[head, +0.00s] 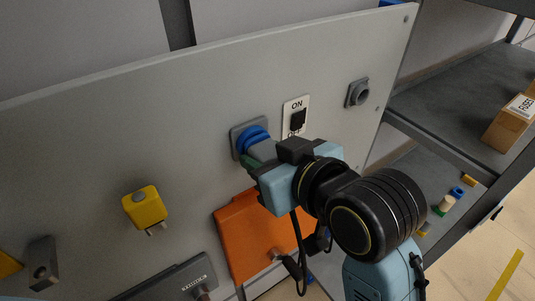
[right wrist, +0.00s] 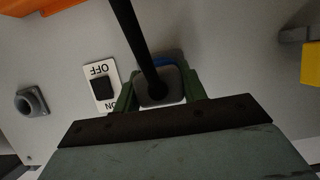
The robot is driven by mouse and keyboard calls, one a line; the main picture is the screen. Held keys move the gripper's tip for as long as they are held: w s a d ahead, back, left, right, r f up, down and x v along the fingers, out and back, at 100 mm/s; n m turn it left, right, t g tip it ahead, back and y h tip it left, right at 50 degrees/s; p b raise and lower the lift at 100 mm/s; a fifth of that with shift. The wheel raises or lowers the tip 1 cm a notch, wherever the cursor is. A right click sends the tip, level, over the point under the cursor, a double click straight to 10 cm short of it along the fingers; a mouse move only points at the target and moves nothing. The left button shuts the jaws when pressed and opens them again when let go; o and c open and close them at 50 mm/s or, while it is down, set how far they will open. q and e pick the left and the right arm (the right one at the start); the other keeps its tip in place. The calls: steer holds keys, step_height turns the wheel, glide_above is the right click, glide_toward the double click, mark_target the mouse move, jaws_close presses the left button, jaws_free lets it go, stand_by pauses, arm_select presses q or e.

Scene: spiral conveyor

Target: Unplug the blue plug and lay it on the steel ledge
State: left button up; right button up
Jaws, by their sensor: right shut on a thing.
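The blue plug (head: 253,137) has a blue collar and a grey body. Its collar sits at the grey square socket (head: 236,141) on the upright panel; how deep it is seated cannot be told. My right gripper (head: 257,161) is shut on the plug's grey body. In the right wrist view its green fingers (right wrist: 160,96) stand on both sides of the grey body, with a black cable running from its back and a strip of blue collar (right wrist: 166,60) behind. A dark grey ledge-like strip with lettering (head: 170,281) shows low on the panel. My left gripper is out of view.
An ON/OFF switch (head: 297,118) is just right of the plug, and an empty grey round socket (head: 358,92) is farther right. A yellow plug-like block (head: 145,207) is at left. An orange panel (head: 240,235) is below. Grey shelves (head: 450,90) hold a cardboard box (head: 512,123).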

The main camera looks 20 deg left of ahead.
steer(key=shift+o, duration=1.4)
steer(key=c, duration=0.6)
steer(key=shift+s+d, duration=0.1)
steer(key=shift+d, duration=0.05)
steer(key=shift+s+d, duration=0.7)
steer(key=shift+d, duration=0.15)
steer(key=shift+s+d, duration=0.65)
steer(key=shift+d, duration=0.15)
steer(key=shift+s+d, duration=0.6)
steer(key=shift+d, duration=0.2)
